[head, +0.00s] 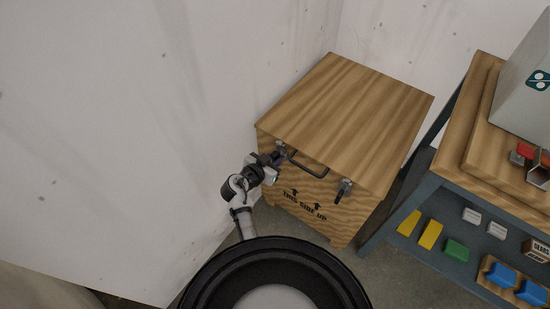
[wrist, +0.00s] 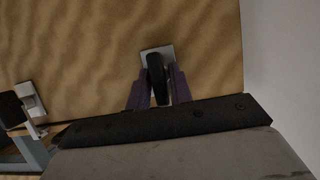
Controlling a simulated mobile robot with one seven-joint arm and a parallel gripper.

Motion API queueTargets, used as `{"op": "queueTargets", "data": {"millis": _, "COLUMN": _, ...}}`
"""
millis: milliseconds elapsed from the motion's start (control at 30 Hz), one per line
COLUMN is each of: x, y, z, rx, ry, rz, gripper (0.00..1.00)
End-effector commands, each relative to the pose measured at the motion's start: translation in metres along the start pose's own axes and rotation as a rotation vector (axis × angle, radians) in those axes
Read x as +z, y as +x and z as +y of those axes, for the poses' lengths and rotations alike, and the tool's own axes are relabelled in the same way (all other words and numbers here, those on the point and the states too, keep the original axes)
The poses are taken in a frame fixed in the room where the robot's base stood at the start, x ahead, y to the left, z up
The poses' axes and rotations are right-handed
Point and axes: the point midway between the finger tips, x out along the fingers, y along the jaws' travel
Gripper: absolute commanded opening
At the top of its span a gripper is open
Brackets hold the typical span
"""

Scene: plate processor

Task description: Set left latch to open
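The wooden crate (head: 352,110) stands against the wall with its front face towards me. The left latch (head: 281,148) is at the upper left of that face, partly hidden by my gripper (head: 268,164). In the wrist view the left latch (wrist: 155,66) is a black lever on a metal plate.
A black handle (head: 306,166) sits between the latches. A blue-framed workbench (head: 455,180) stands close on the right, with coloured blocks on its lower shelf (head: 395,240). The white wall (head: 130,130) is close to the left of my arm.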

Motion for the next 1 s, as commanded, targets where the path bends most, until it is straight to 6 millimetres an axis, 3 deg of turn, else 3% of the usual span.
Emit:
{"op": "queueTargets", "data": {"millis": 467, "x": 0.0008, "y": 0.0003, "z": -0.0012, "rx": 0.043, "ry": -0.103, "rz": 0.000, "gripper": 0.00}}
{"op": "queueTargets", "data": {"millis": 1000, "x": 0.0020, "y": 0.0008, "z": -0.0040, "rx": 0.228, "ry": -0.549, "rz": 0.001, "gripper": 0.00}}
